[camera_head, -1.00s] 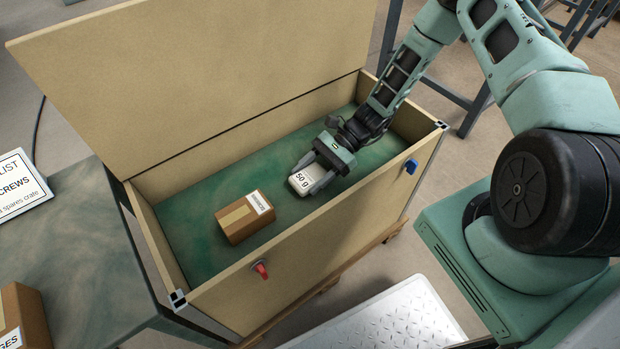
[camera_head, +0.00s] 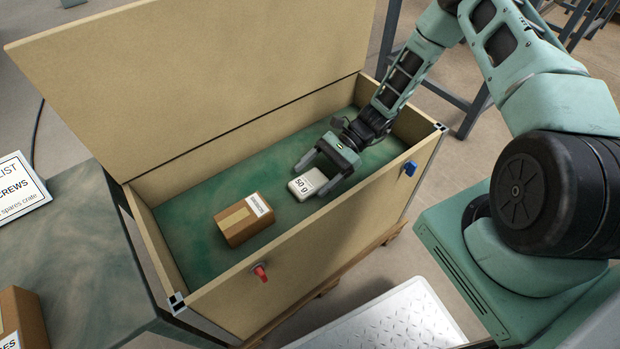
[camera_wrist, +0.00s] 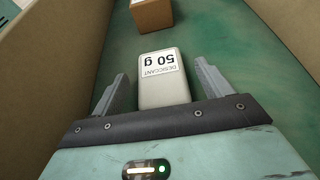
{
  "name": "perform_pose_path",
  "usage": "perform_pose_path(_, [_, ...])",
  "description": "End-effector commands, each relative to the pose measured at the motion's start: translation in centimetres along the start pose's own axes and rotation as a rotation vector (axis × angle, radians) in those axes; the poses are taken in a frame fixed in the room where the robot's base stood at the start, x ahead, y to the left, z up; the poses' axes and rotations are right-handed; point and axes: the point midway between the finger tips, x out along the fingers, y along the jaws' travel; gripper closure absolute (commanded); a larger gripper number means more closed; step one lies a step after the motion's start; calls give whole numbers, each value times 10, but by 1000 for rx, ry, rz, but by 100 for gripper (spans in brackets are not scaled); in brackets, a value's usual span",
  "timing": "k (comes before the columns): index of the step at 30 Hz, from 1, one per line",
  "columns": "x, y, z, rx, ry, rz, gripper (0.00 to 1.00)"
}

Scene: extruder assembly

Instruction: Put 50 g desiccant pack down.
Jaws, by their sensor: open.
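The 50 g desiccant pack (camera_head: 307,184) is a small whitish block with a "50 g" label. It lies on the green floor of the open wooden crate (camera_head: 355,203). My gripper (camera_head: 309,177) is open, with a finger on either side of the pack. In the wrist view the pack (camera_wrist: 164,82) lies between the spread fingers of my gripper (camera_wrist: 160,84), with a gap to each finger. The pack's near end is hidden behind the gripper body in the wrist view.
A brown cardboard box (camera_head: 243,220) lies in the crate, left of the pack. The raised lid (camera_head: 190,75) stands behind, and the crate's walls enclose the space. Red (camera_head: 261,272) and blue (camera_head: 410,168) latches sit on the front wall. Green floor is free at the crate's left.

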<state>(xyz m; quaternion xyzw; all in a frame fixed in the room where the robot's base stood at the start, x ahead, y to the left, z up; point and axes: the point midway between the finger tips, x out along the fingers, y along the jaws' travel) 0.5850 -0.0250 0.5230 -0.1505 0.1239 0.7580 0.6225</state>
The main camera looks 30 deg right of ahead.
Motion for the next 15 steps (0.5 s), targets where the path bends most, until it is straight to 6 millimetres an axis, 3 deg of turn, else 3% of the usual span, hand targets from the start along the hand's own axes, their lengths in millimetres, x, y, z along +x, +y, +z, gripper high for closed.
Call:
perform_pose_path(3, [-23,-1,0,-2,3,-3,22])
perform_pose_path(9, [-49,0,0,-1,2,-2,22])
perform_pose_path(12, [-54,-1,4,-13,8,10,22])
perform_pose_path(15, [-52,-2,22,-70,43,60,22])
